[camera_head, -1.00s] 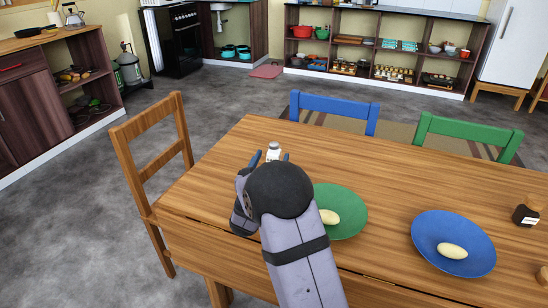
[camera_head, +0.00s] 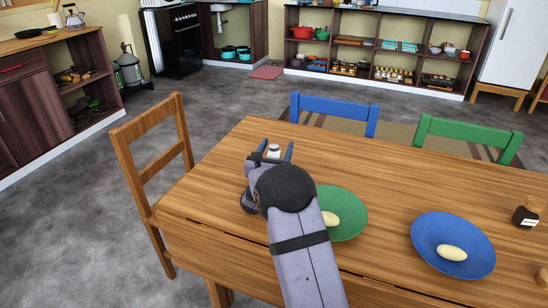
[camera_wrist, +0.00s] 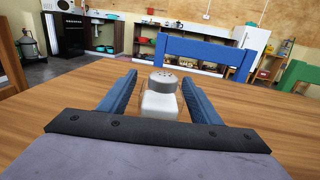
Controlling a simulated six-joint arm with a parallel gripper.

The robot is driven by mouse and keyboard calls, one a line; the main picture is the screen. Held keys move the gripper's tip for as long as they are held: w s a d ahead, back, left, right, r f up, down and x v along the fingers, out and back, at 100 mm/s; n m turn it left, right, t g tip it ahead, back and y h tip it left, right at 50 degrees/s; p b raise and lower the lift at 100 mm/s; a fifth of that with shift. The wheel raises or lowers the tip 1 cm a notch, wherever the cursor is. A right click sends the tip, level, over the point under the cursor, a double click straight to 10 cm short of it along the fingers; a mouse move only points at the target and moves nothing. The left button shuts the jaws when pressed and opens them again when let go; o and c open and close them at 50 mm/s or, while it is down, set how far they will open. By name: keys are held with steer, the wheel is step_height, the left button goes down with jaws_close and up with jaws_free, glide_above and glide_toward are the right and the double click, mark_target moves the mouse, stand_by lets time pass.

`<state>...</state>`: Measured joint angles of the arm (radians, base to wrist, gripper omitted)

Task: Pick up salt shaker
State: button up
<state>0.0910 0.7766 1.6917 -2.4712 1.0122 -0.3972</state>
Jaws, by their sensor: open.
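The salt shaker (camera_wrist: 160,97) is a small white, squarish bottle with a grey perforated cap, upright on the wooden table. In the head view its top (camera_head: 274,148) shows between my fingers, the rest hidden by my gripper. My gripper (camera_head: 274,152) is open and low over the table. In the wrist view its two blue fingers (camera_wrist: 160,100) stand on either side of the shaker, with a visible gap on each side.
The wooden table (camera_head: 390,170) holds a green plate (camera_head: 350,225) with a pale oval item, right of my arm. A blue plate (camera_head: 430,225) with a similar item and a dark bottle (camera_head: 526,215) stand farther right. Chairs (camera_head: 335,105) surround the table.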

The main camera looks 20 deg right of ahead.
steer(key=c, duration=1.2)
steer(key=shift+c, duration=0.2)
steer(key=shift+w+r, duration=0.1)
